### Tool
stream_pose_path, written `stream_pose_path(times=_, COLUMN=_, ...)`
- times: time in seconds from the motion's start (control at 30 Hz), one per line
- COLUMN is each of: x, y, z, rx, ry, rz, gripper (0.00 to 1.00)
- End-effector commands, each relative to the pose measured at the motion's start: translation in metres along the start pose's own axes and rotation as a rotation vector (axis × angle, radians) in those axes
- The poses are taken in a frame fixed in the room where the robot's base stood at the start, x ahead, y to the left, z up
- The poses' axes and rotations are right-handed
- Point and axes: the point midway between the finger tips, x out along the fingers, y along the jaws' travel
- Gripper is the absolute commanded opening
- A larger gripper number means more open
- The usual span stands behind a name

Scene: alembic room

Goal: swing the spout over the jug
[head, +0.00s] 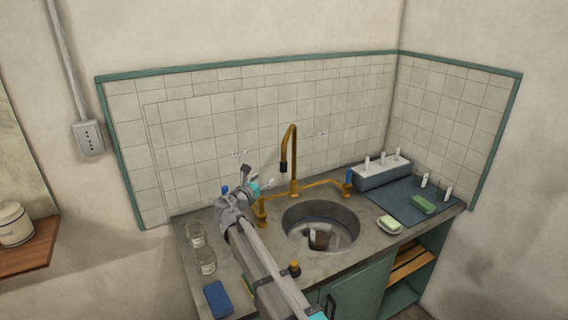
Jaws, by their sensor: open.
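The brass spout (291,132) rises from the tap's middle behind the sink and arches over. Its dark nozzle (283,166) hangs just left of the riser. Inside the round sink (291,222) stands a small brown and pale vessel (320,240), which may be the jug; its details are too small to tell. My gripper (246,180) is open and empty, left of the spout and apart from it, above the tap's left end.
Two glass jars (207,262) and a blue sponge (218,299) are on the counter's left. A soap dish (390,225), a blue-grey mat (405,207) and a pegged rack (382,174) are on the right. A brass knob (295,268) stands at the front edge.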

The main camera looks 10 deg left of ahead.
Motion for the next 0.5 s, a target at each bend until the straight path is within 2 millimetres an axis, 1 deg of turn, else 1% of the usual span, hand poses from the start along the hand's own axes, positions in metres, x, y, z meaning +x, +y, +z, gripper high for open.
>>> stream_pose_path(times=0.27, x=0.007, y=0.000, z=0.000, rx=0.002, ry=0.001, rz=-0.002, gripper=0.76)
stream_pose_path(times=0.37, x=0.015, y=0.000, z=0.000, rx=0.002, ry=0.001, rz=-0.002, gripper=0.76)
stream_pose_path(times=0.5, x=0.032, y=-0.001, z=0.000, rx=0.003, ry=0.001, rz=-0.004, gripper=0.76)
